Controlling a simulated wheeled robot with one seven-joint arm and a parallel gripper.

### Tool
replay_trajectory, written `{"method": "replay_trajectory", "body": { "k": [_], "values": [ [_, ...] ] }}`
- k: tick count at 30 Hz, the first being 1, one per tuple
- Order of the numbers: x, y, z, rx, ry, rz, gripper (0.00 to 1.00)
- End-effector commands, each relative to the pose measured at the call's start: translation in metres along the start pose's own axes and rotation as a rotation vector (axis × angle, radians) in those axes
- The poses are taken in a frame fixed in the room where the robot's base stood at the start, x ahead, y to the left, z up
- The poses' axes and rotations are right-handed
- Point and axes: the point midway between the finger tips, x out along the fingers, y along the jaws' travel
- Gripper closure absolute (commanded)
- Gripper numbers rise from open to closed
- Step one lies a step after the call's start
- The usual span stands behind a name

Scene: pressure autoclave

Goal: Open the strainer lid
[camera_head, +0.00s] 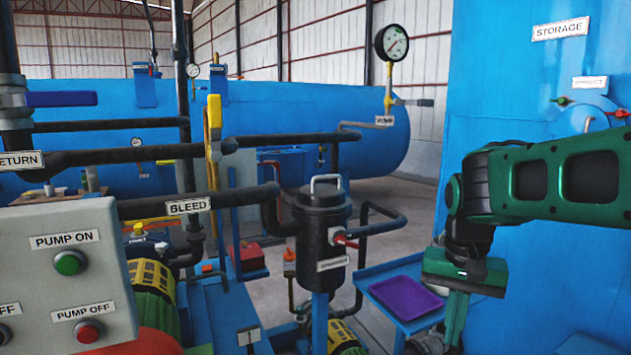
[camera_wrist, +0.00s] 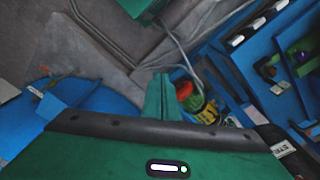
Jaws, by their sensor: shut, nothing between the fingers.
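The strainer is a black upright cylinder (camera_head: 322,240) in the middle of the head view, with a label on its front. Its lid (camera_head: 322,197) sits on top and carries a pale loop handle (camera_head: 326,180). A small red-handled valve (camera_head: 343,239) sticks out at its right side. My gripper (camera_head: 455,325) hangs at the lower right of the head view, pointing down, well apart from the strainer. Its green fingers are together and hold nothing. In the wrist view the shut fingers (camera_wrist: 158,98) point over the floor, and the strainer lid cannot be made out there.
A purple tray (camera_head: 405,297) lies on a blue stand between the strainer and my gripper. Black pipes (camera_head: 375,225) run beside the strainer. A grey pump control box (camera_head: 70,270) stands at left, and the blue storage tank (camera_head: 540,90) at right.

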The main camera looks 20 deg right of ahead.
Motion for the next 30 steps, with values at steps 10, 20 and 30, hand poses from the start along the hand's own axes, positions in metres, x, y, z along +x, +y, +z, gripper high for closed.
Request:
{"method": "replay_trajectory", "body": {
  "k": [10, 20, 30],
  "values": [
    [-0.112, -0.078, -0.085, 0.731, 0.080, -0.044, 1.00],
    [-0.204, -0.167, -0.130, 1.420, 0.051, -0.157, 1.00],
    [-0.277, -0.248, -0.144, 2.043, -0.112, -0.245, 1.00]
  ]
}}
